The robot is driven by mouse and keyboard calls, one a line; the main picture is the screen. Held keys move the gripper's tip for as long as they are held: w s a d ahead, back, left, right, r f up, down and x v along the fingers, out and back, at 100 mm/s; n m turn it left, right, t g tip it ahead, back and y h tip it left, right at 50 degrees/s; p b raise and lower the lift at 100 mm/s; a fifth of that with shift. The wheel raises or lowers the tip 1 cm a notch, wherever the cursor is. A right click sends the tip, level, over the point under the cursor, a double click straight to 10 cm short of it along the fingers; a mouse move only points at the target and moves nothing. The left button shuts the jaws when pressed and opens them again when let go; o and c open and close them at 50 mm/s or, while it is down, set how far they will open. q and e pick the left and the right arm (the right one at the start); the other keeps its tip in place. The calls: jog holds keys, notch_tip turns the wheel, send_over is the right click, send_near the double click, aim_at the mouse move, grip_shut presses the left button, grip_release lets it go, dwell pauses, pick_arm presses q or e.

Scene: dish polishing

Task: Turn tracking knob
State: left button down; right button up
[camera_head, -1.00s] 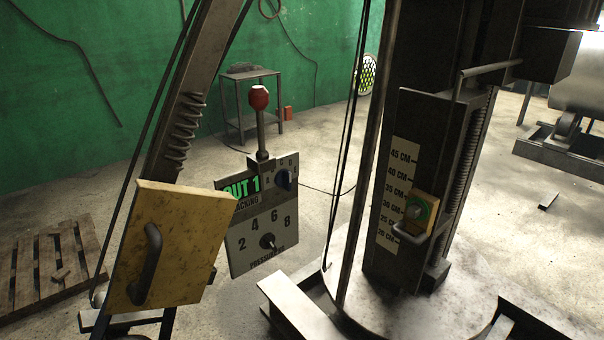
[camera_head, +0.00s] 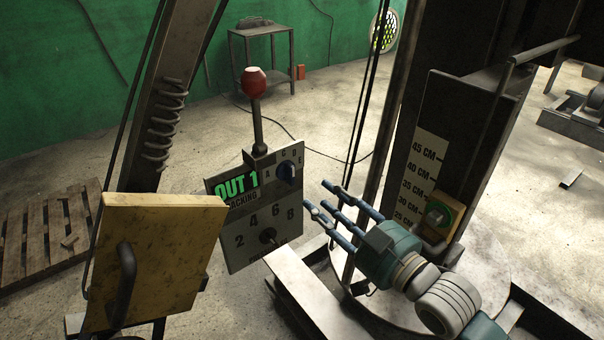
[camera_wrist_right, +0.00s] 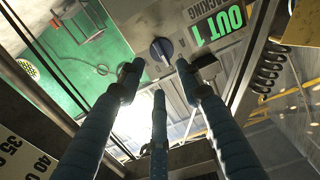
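The tracking knob (camera_head: 287,171) is a small dark blue dial at the upper right of the grey control panel (camera_head: 232,250), with letters around it. In the right wrist view the knob (camera_wrist_right: 161,49) shows just beyond the fingertips, beside the green OUT 1 display. My right gripper (camera_head: 322,205) is open and empty, to the lower right of the knob. In the right wrist view the gripper's fingers (camera_wrist_right: 155,80) are spread and apart from the knob. My left gripper is not in view.
A red-topped lever (camera_head: 254,83) rises from the top of the panel. A yellow plate with a handle (camera_head: 165,250) stands left of the panel. A dark column with a centimetre scale (camera_head: 420,175) is at right. A wooden pallet (camera_head: 35,235) lies at far left.

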aim_at(299, 180)
jog(key=shift+p+x, duration=1.1)
jog(key=shift+x, duration=3.45)
grip_shut()
